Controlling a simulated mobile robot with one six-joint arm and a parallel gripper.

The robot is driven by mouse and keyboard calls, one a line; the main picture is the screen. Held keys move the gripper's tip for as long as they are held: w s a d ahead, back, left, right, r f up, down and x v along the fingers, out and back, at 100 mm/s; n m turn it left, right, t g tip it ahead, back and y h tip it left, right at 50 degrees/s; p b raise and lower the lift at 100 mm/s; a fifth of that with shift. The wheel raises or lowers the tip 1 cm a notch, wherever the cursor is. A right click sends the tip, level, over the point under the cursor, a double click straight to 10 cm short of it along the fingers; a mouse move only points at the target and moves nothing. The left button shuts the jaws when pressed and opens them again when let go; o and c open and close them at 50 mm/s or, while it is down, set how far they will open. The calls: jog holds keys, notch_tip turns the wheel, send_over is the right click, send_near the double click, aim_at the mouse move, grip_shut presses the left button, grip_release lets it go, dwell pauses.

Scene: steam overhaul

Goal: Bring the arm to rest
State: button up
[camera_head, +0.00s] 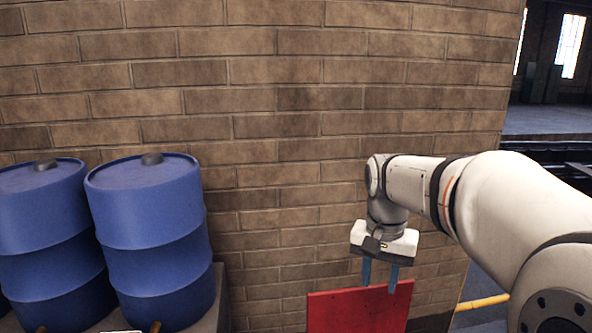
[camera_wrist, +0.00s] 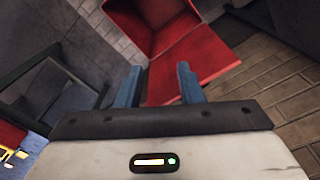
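My arm reaches in from the right in the head view, bent down at the wrist. My gripper (camera_head: 380,275) points downward in front of the brick wall, above or in front of a red panel (camera_head: 358,310). Its two blue fingers stand apart with nothing between them. In the wrist view my gripper (camera_wrist: 160,85) also shows its fingers spread and empty. Beyond them is a red open box (camera_wrist: 165,30) with a flap. I cannot tell the exact gap between the fingers and the red box.
A brick wall (camera_head: 270,130) fills the background. A yellow pipe (camera_head: 483,302) lies low at the right, past the wall's edge. A dark frame (camera_wrist: 50,85) shows at the left of the wrist view.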

jog(key=s+f+n+t, duration=0.1)
jog(key=s+f+n, duration=0.1)
jog(key=s, duration=0.5)
jog(key=s+f+n+t, duration=0.2)
jog(key=s+f+n, duration=0.1)
jog(key=s, duration=0.5)
jog(key=shift+a+f, duration=0.35)
jog(key=shift+f, duration=0.3)
jog(key=shift+s, duration=0.1)
